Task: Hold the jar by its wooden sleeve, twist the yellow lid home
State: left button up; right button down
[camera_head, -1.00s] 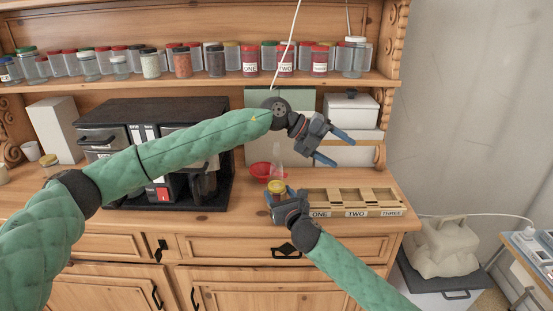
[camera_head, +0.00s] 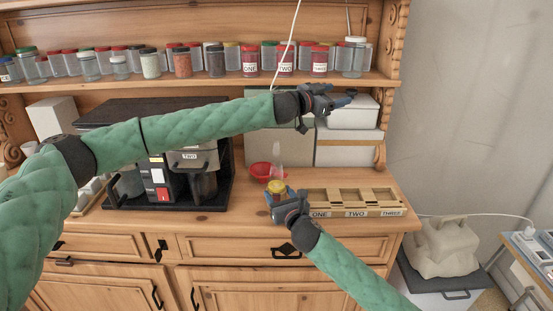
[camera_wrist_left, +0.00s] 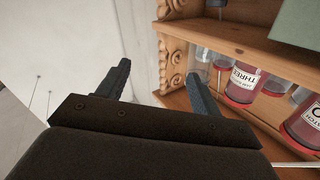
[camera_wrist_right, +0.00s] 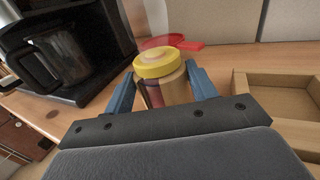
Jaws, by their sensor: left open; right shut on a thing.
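The jar with the yellow lid (camera_head: 277,186) stands on the dresser top left of the wooden tray. In the right wrist view the yellow lid (camera_wrist_right: 160,63) sits on top of the jar, above the wooden sleeve (camera_wrist_right: 175,89); whether it is fully seated I cannot tell. My right gripper (camera_head: 279,194) is shut on the jar, its blue fingers on either side of it. My left gripper (camera_head: 343,97) is open and empty, high in front of the shelf, well above and right of the jar. Its two fingers (camera_wrist_left: 158,84) stand apart in the left wrist view.
A wooden tray (camera_head: 356,213) labelled ONE, TWO, THREE lies right of the jar. A red funnel or dish (camera_head: 261,170) is just behind it. A black coffee machine (camera_head: 160,185) stands left. Jars line the upper shelf, including a red-labelled THREE jar (camera_wrist_left: 244,80).

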pick_arm(q)
jog(key=w+a+f+n+t+y, duration=0.2)
jog(key=w+a+f+n+y, duration=0.3)
jog(key=n, duration=0.3)
jog(key=n+g+y, duration=1)
jog(key=n+g, duration=0.1)
jog(key=g, duration=0.1)
send_near(276, 184)
jog(key=shift+s+d+f, duration=0.1)
jog(key=shift+s+d, duration=0.05)
jog(key=shift+f, duration=0.1)
jog(key=shift+f, duration=3.9)
